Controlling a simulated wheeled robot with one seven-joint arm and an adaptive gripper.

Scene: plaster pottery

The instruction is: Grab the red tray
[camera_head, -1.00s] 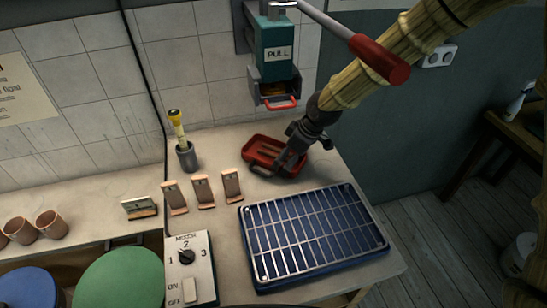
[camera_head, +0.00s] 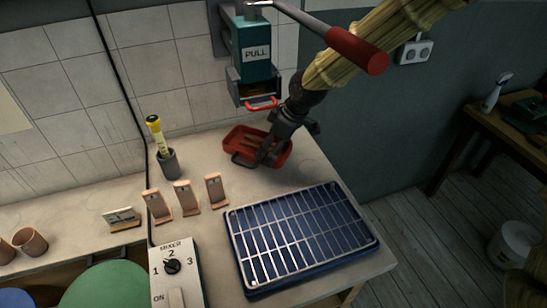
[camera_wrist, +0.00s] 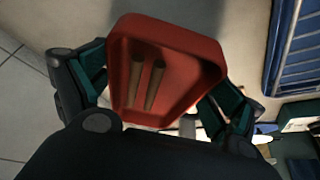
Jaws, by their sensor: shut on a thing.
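The red tray (camera_head: 277,157) is at the back of the worktable, below the teal wall device, with brown stick-like pieces lying in it. In the wrist view the tray (camera_wrist: 192,50) sits between my two fingers and holds two brown sticks (camera_wrist: 144,80). My gripper (camera_head: 262,156) reaches down over the tray and is shut on it. It also shows in the wrist view (camera_wrist: 160,88), with a finger on each side of the tray. I cannot tell whether the tray is touching the table.
A blue tray with a metal grid (camera_head: 302,238) lies in front. A teal PULL device (camera_head: 253,55) with a red-handled lever (camera_head: 357,50) hangs above. Several brown stands (camera_head: 187,197), a cup with a yellow-topped tool (camera_head: 170,163) and a mixer switch box (camera_head: 176,272) stand left.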

